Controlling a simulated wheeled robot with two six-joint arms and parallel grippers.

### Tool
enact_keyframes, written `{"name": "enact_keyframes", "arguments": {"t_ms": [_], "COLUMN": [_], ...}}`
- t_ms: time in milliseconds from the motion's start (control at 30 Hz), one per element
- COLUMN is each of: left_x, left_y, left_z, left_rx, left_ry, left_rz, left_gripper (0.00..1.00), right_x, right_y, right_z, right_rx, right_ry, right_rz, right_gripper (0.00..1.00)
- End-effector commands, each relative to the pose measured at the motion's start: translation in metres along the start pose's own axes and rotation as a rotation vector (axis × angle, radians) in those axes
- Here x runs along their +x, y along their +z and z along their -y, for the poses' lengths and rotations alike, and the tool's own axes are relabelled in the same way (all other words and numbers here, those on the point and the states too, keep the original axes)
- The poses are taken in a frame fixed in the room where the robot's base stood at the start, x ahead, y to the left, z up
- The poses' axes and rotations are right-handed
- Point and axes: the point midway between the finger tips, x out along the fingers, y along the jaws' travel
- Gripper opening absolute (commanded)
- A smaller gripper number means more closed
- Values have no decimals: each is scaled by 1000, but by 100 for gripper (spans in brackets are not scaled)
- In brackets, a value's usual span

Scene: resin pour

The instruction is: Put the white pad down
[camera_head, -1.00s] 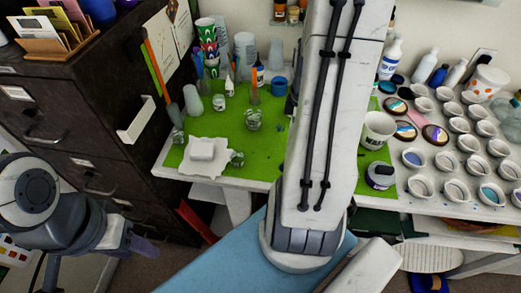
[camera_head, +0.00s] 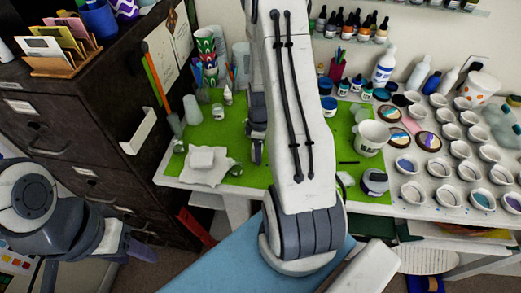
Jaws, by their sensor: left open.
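The white pad (camera_head: 202,159) is a small block with rounded edges. It lies on a crumpled white sheet (camera_head: 217,174) at the near left of the green mat (camera_head: 247,178). My left gripper (camera_head: 137,249) is at the lower left, low beside the cabinet, open and apart from the pad. My right arm crosses the middle of the view. Its gripper (camera_head: 257,150) points down over the mat, to the right of the pad and apart from it. The arm partly hides this gripper, so its jaws and anything in them cannot be made out.
A dark filing cabinet (camera_head: 75,125) borders the table at left. Small glasses (camera_head: 235,170) stand by the sheet. Several small cups (camera_head: 461,150) fill the right side.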

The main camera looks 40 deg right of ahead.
Motion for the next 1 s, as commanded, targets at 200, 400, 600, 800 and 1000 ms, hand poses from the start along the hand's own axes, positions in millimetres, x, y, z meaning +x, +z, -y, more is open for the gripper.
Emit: {"name": "enact_keyframes", "arguments": {"t_ms": [200, 400, 600, 800, 1000], "left_x": [-5, -4, 2, 3, 4], "left_y": [0, 0, 0, 0, 0], "left_z": [0, 0, 0, 0, 0], "left_rx": [0, 0, 0, 0, 0], "left_ry": [0, 0, 0, 0, 0], "left_rz": [0, 0, 0, 0, 0], "left_gripper": [50, 50, 50, 50, 50], "right_x": [14, 15, 21, 25, 26], "right_y": [0, 0, 0, 1, 0], "right_z": [-1, -1, 0, 0, 3], "right_rx": [0, 0, 0, 0, 0], "right_ry": [2, 2, 1, 0, -5], "right_rz": [0, -1, 0, 0, 2], "right_gripper": [16, 16, 16, 100, 100]}}
